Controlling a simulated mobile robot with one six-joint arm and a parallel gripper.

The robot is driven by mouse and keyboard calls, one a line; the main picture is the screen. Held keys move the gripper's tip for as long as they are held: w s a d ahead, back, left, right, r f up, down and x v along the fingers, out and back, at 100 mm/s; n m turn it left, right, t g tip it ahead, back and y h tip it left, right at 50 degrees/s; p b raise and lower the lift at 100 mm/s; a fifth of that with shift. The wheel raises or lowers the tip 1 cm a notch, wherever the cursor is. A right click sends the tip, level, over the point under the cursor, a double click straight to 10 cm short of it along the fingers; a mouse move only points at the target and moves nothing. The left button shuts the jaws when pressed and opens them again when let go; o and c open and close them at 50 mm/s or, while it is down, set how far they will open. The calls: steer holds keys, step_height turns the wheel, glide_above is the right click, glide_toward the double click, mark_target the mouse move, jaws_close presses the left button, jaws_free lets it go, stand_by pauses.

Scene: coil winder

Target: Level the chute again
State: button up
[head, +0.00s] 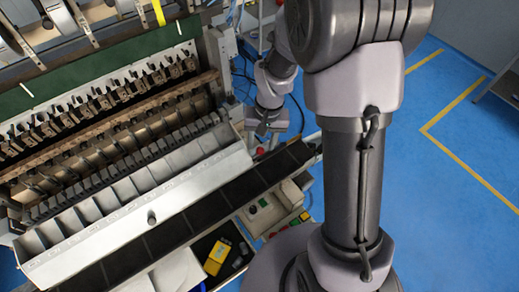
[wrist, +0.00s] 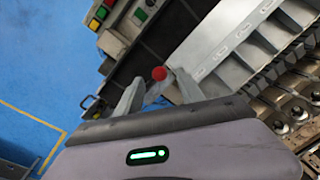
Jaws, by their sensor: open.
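The chute (head: 150,205) is a long pale grey metal tray with several compartments, running along the front of the winder; it also shows in the wrist view (wrist: 225,45). I cannot tell its exact tilt. A red ball knob (head: 260,151) is at the chute's right end, and it also shows in the wrist view (wrist: 159,73). My gripper (head: 262,138) is open just behind the knob in the head view. In the wrist view the fingers (wrist: 156,90) stand either side of the knob, with no clear contact. The knob's lever is mostly hidden.
A dark conveyor belt (head: 190,225) runs along the front of the chute. A control box with coloured buttons (head: 290,222) and a yellow device (head: 217,257) are in front of it. The winder's spindle rows (head: 110,105) are behind. Blue floor (head: 450,180) is clear at right.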

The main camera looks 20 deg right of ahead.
step_height(320, 180, down, 8)
steer(key=shift+a+b, duration=0.35)
steer(key=shift+b, duration=0.1)
jaws_close()
steer(key=shift+w, duration=0.1)
stand_by(1.0)
